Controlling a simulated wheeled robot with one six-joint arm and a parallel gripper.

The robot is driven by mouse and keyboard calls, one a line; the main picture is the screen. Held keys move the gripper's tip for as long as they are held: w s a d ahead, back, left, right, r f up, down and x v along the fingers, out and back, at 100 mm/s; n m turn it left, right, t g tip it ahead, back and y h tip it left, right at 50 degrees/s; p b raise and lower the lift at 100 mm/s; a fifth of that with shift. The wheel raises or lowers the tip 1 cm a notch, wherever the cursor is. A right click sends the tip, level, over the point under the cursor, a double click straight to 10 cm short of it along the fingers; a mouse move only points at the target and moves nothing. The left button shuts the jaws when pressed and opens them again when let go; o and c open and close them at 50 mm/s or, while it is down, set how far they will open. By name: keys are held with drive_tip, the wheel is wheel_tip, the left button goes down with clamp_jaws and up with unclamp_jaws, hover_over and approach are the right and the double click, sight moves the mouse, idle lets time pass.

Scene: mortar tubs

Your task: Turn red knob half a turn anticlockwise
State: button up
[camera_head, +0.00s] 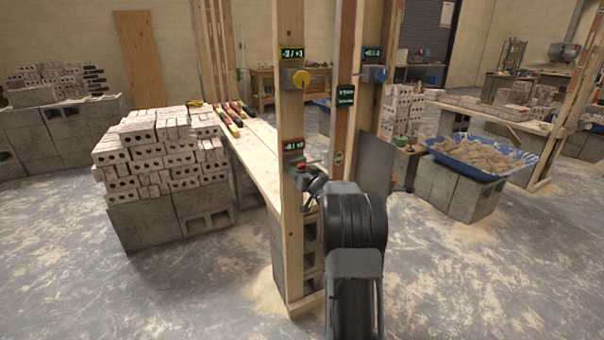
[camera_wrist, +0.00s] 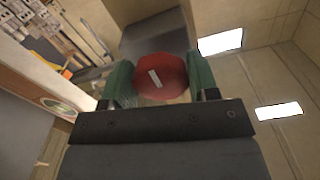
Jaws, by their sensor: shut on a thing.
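The red knob (camera_wrist: 162,77) sits between the two green-padded fingers of my gripper (camera_wrist: 161,82) in the wrist view. It is a faceted red disc with a pale bar mark, which leans in that view. The gripper is shut on the knob, with a pad at each side. A dark grey box-like body lies behind the knob. The knob is mostly hidden there by the gripper.
A yellow knob (camera_head: 301,79) is higher on the same post, and a blue knob (camera_head: 379,74) is on a post to the right. A plank bench (camera_head: 258,160) and stacked bricks (camera_head: 160,150) stand left. A blue mortar tub (camera_head: 481,172) stands right. Floor at front is clear.

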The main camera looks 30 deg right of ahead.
drive_tip(key=n+b, duration=0.2)
drive_tip(key=n, duration=0.1)
drive_tip(key=shift+f+n, duration=0.15)
drive_tip(key=shift+n, duration=0.25)
drive_tip(key=n+b, duration=0.3)
drive_tip(key=n, duration=0.2)
drive_tip(key=shift+d, duration=0.15)
drive_tip(key=n+b, duration=0.3)
drive_tip(key=n, duration=0.2)
drive_tip(key=n+b, duration=0.2)
drive_tip(key=n, duration=0.2)
drive_tip(key=shift+r, duration=0.2)
drive_tip(key=n+b, duration=0.3)
drive_tip(key=n, duration=0.2)
drive_tip(key=n+b, duration=0.2)
drive_tip(key=n, duration=0.2)
drive_tip(key=shift+r, duration=0.1)
drive_tip(key=n+b, duration=0.2)
drive_tip(key=n, duration=0.2)
drive_tip(key=shift+n+b, duration=0.3)
drive_tip(key=shift+n, duration=0.1)
drive_tip(key=shift+r+n+b, duration=0.15)
drive_tip(key=shift+n+b, duration=0.75)
drive_tip(key=shift+n, duration=1.1)
